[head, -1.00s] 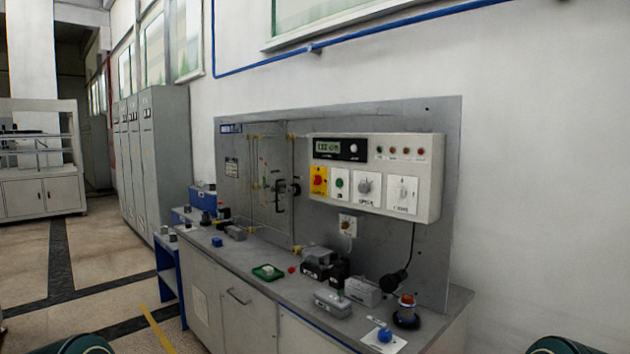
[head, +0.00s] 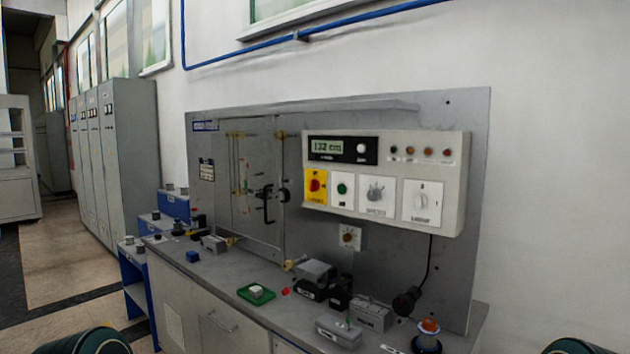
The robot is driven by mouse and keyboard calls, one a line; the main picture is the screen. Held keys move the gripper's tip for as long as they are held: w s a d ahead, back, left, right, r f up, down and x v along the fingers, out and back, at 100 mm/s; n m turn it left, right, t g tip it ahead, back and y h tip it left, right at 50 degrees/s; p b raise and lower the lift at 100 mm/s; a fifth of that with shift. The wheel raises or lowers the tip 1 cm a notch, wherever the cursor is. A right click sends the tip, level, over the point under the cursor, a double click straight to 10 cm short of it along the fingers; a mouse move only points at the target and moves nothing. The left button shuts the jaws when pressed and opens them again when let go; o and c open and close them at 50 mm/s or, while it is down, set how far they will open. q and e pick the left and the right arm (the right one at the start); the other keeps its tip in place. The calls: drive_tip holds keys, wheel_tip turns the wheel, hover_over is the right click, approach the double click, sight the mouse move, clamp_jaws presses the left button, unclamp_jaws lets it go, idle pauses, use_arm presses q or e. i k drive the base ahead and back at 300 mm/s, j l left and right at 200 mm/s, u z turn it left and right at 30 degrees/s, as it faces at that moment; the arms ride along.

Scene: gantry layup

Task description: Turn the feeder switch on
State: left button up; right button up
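A light grey control box (head: 452,185) is fixed to the upright grey panel at the back of the bench. Its lower row holds a yellow plate with a red rotary knob (head: 315,186), a white plate with a green button (head: 342,188), a white plate with a grey dial (head: 376,195) and a white plate with a small white rotary switch (head: 422,200). A separate small plate with an orange-brown knob (head: 348,237) sits below the box. The labels are too small to tell which is the feeder switch, or its setting. Neither gripper is in view; only rounded parts of my arms show at the bottom corners.
The bench top (head: 225,265) carries a green tray (head: 257,293), grey blocks (head: 338,332), a black plug-like part (head: 405,302) on a cable and an orange-topped beacon (head: 428,328). A hinged door (head: 258,225) with a black handle is left of the box. Grey cabinets stand left.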

sight(314, 184)
drive_tip(key=i+j+z, duration=0.15)
drive_tip(key=i+j, duration=0.2)
drive_tip(key=i+j+z, duration=0.15)
drive_tip(key=i+j, duration=0.15)
drive_tip(key=j, duration=0.2)
